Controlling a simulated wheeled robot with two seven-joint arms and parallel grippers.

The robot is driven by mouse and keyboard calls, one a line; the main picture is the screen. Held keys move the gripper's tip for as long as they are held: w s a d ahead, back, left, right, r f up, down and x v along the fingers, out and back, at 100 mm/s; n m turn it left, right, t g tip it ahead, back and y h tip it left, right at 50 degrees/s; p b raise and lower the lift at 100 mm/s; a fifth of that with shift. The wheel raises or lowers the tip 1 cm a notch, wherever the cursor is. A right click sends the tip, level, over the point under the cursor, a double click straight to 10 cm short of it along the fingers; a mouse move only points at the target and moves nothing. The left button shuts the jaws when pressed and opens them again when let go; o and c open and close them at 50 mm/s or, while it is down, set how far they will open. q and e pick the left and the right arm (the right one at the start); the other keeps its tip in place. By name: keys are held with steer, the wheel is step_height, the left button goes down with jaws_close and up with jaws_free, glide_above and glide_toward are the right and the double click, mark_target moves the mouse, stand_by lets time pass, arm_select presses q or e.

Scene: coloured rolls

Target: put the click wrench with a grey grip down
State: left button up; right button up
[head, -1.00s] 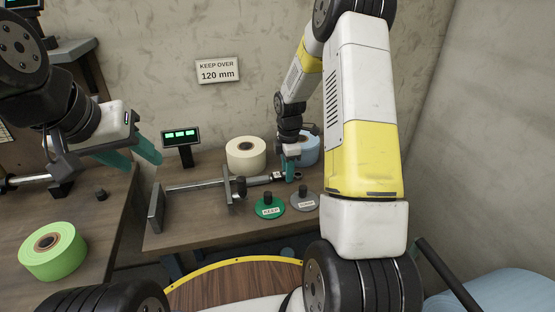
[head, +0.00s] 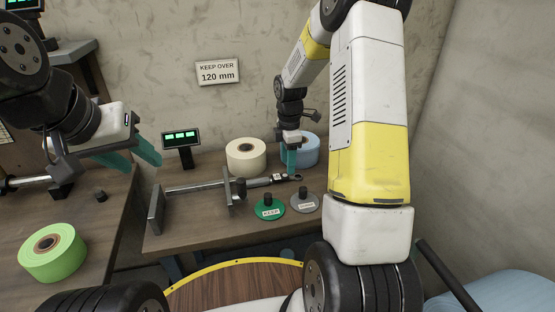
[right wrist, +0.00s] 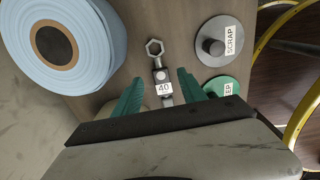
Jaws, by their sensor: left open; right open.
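The click wrench (head: 264,182) lies at the front of the two rolls on the bench, its ring end to the right. In the right wrist view its open ring head and a tag reading 40 (right wrist: 163,88) show between my fingers; its grip is hidden there. My right gripper (head: 291,163) is open and empty just above the wrench's ring end, apart from it as far as I can see. My left gripper (head: 132,156) is open and empty over the left side, away from the wrench.
A cream roll (head: 246,155) and a blue roll (head: 308,146) stand behind the wrench. A green KEEP disc (head: 268,211) and a grey SCRAP disc (head: 304,208) lie in front. A metal measuring fixture (head: 156,212) stands left. A green roll (head: 52,252) sits on the left table.

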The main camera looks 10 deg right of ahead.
steer(key=s+a+r+m+t, duration=0.1)
steer(key=s+r+m, duration=0.15)
steer(key=r, duration=0.55)
steer(key=s+a+r+m+t, duration=0.15)
steer(key=s+r, duration=0.25)
steer(key=r, duration=0.4)
steer(key=s+a+r+m+t+y, duration=0.1)
steer(key=s+r+m+t, duration=0.1)
steer(key=s+r+m, duration=0.2)
steer(key=s+a+r+m+t+y, duration=0.1)
steer(key=s+a+r+m, duration=0.1)
steer(key=s+m, duration=0.7)
steer(key=s+r, duration=0.1)
steer(key=s, duration=0.5)
steer(key=shift+r+m+t, duration=0.35)
steer(key=shift+r+m, duration=0.05)
steer(key=shift+w, duration=0.1)
steer(key=shift+c, duration=0.2)
